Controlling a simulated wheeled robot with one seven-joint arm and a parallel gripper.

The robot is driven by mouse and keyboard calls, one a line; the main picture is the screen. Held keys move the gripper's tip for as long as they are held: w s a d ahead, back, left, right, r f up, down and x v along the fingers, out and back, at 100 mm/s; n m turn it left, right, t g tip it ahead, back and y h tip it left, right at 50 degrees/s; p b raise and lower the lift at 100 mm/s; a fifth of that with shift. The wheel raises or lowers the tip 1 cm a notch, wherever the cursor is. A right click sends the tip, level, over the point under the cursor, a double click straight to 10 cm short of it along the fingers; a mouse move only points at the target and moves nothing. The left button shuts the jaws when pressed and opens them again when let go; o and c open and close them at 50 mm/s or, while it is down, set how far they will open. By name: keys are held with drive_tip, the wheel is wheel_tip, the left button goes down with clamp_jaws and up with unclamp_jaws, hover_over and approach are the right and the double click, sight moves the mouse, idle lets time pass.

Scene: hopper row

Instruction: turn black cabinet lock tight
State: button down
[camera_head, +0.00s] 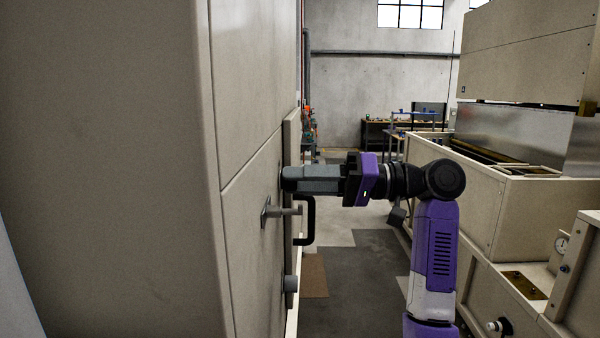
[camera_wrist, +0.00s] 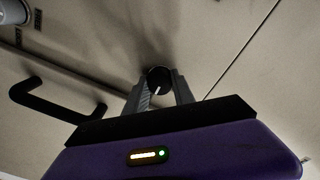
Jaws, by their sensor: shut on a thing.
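The black cabinet lock (camera_wrist: 158,80) is a round black knob with a white line on its face. In the wrist view it sits between the two grey fingers of my gripper (camera_wrist: 160,92), which is shut on it. The line is tilted, running from upper right to lower left. In the head view my gripper (camera_head: 284,178) reaches left, with its fingertips at the face of the beige cabinet (camera_head: 245,225). The lock is hidden there behind the fingers.
A black bar handle (camera_head: 309,220) is just below my gripper; it also shows in the wrist view (camera_wrist: 45,108). Beige machinery (camera_head: 480,205) stands right, across a floor aisle.

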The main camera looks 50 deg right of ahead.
drive_tip(key=shift+m, duration=0.3)
drive_tip(key=c, duration=1.1)
unclamp_jaws()
drive_tip(key=shift+o, duration=0.2)
drive_tip(key=shift+d, duration=0.1)
drive_tip(key=b+v, duration=0.2)
drive_tip(key=v, duration=0.5)
drive_tip(key=shift+s+d, duration=0.15)
drive_tip(key=shift+s, duration=0.15)
